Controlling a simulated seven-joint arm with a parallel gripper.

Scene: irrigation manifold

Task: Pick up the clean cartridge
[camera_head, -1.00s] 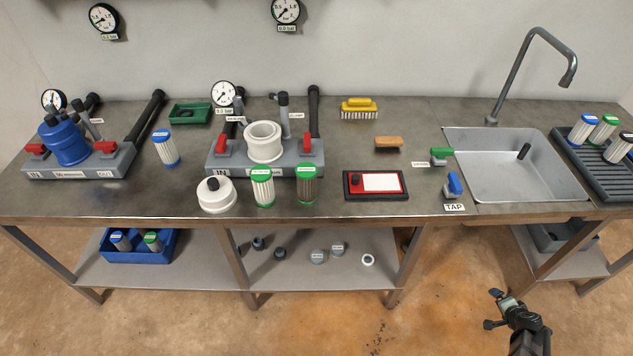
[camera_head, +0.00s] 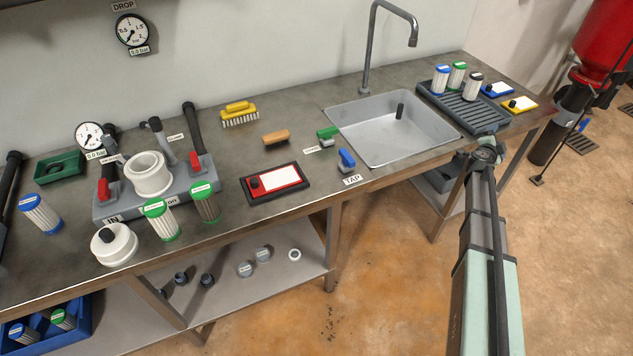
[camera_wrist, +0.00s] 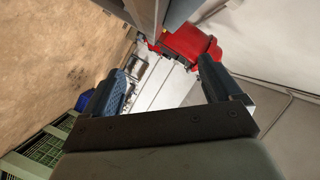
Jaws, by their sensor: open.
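A green-capped cartridge with clean white pleats (camera_head: 162,222) stands upright on the bench in front of the middle manifold. Beside it, to the right, stands a green-capped cartridge with brown, dirty-looking pleats (camera_head: 206,204). Blue-capped (camera_head: 441,80), green-capped (camera_head: 457,75) and dark-capped (camera_head: 473,87) white cartridges stand on the dark ribbed rack (camera_head: 490,126) right of the sink. My gripper is open and empty in the wrist view (camera_wrist: 164,88), with no cartridge between its fingers. In the head view my arm reaches up to the bench's front edge near the rack; the fingers are not clear there.
The open white housing (camera_head: 148,176) sits on the middle manifold, its white lid (camera_head: 114,246) in front. A blue-capped cartridge (camera_head: 42,214) stands at left. The sink (camera_head: 395,140), tap handle (camera_head: 347,160) and red-and-white panel (camera_head: 275,183) lie between these and the rack.

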